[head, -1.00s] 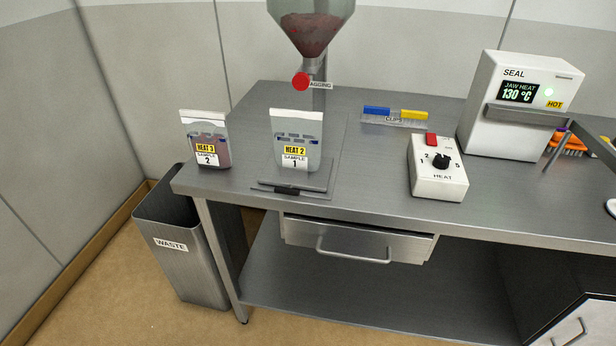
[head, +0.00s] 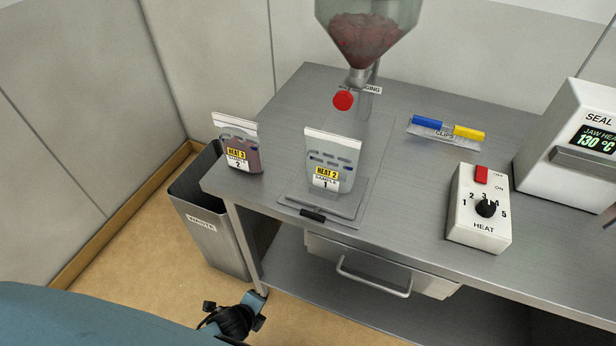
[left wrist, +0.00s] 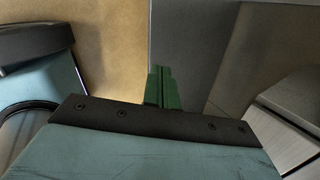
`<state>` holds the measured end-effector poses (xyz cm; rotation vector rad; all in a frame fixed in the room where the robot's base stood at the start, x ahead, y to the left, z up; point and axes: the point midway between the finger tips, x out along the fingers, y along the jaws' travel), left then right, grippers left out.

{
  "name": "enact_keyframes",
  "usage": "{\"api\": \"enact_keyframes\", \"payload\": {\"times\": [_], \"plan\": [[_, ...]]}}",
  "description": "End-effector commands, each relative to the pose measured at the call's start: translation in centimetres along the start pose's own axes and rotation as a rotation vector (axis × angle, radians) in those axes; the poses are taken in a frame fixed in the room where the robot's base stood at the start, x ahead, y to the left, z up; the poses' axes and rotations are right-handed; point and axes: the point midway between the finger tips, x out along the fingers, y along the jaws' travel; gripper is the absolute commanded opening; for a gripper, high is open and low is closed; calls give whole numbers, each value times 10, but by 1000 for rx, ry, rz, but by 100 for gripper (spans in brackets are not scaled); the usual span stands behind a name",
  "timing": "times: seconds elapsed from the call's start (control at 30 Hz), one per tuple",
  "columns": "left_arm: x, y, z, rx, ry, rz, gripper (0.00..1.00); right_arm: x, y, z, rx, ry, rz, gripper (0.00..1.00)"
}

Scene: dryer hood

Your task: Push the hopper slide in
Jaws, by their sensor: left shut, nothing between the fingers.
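The hopper (head: 366,30) is a clear funnel with dark red contents at the top of the head view. The slide's round red knob (head: 343,100) sticks out at the front left of its outlet. Below it, a clear bag labelled HEAT 2, SAMPLE 1 (head: 331,160) stands upright on a small metal plate (head: 293,197). My left gripper (left wrist: 161,88) is shut and empty, its green fingers together in the left wrist view. My left arm enters at the lower left of the head view, its dark end low in front of the bench, well apart from the knob. My right gripper is not in view.
A second bag, HEAT 3, SAMPLE 2 (head: 239,145), stands at the bench's left end. A waste bin (head: 213,232) is on the floor to the left. A clip holder (head: 446,132), heat control box (head: 480,212) and sealer (head: 572,140) stand to the right. A drawer handle (head: 372,284) juts out in front.

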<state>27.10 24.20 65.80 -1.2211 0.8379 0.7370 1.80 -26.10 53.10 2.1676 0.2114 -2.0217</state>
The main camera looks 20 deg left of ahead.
Motion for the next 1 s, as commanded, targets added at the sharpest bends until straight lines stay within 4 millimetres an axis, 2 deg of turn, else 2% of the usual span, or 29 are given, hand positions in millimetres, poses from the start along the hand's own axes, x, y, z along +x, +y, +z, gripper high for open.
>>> {"api": "enact_keyframes", "payload": {"times": [0.03,0.1,0.2,0.33,0.4,0.5,0.6,0.67,1.0], "plan": [[-33,-48,2,177,-13,-69,0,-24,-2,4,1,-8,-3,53],[-67,-99,1,427,-50,-149,0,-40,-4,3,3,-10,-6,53],[-120,-162,-4,746,-126,-251,0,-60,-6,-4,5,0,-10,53],[-182,-220,-8,1065,-244,-341,0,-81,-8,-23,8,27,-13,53],[-208,-241,-11,1183,-299,-371,0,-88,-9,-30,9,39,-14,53],[-233,-259,-13,1294,-356,-396,0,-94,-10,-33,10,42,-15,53],[-242,-267,-14,1346,-385,-406,0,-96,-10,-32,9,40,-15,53],[-241,-270,-14,1358,-393,-407,0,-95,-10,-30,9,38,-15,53],[-192,-297,-12,1356,-392,-407,0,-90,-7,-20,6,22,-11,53]]}}
